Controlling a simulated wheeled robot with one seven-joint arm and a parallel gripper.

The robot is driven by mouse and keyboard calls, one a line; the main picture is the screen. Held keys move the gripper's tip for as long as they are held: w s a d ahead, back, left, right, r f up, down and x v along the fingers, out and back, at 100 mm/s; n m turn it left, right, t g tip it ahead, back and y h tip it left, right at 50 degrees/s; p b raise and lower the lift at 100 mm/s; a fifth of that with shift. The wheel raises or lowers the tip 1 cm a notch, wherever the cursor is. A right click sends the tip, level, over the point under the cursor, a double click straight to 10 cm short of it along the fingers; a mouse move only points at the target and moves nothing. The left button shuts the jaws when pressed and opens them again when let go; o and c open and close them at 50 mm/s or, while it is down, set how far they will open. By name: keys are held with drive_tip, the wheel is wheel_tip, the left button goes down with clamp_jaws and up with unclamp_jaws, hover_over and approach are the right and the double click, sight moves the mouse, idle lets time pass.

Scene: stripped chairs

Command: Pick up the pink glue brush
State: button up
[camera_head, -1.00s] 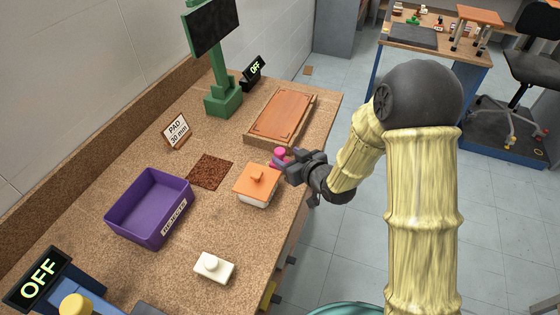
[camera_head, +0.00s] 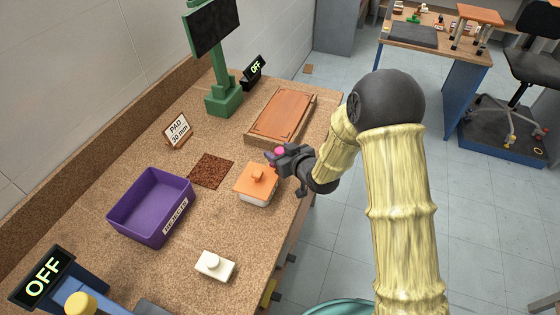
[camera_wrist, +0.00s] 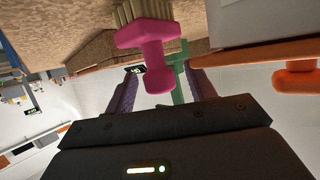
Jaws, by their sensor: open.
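The pink glue brush (camera_wrist: 152,50) has pale bristles and a knobbed pink handle. In the wrist view its bristle end is at the top and the handle knob reaches down between my two purple fingers. In the head view only a little of the brush's pink (camera_head: 280,151) shows, mostly hidden by my gripper (camera_head: 273,158). My gripper (camera_wrist: 162,74) is open, with a finger on each side of the handle and visible gaps.
A white container with an orange lid (camera_head: 257,178) stands close beside the gripper. A wooden board (camera_head: 281,116) lies behind. A purple rejects bin (camera_head: 150,208), a brown pad (camera_head: 210,171) and a white knobbed block (camera_head: 215,266) are on the bench. The bench's right edge is near.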

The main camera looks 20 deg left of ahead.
drive_tip(key=shift+c, duration=0.4)
drive_tip(key=c, duration=1)
wheel_tip(320, 180, up, 10)
drive_tip(key=shift+r, duration=0.1)
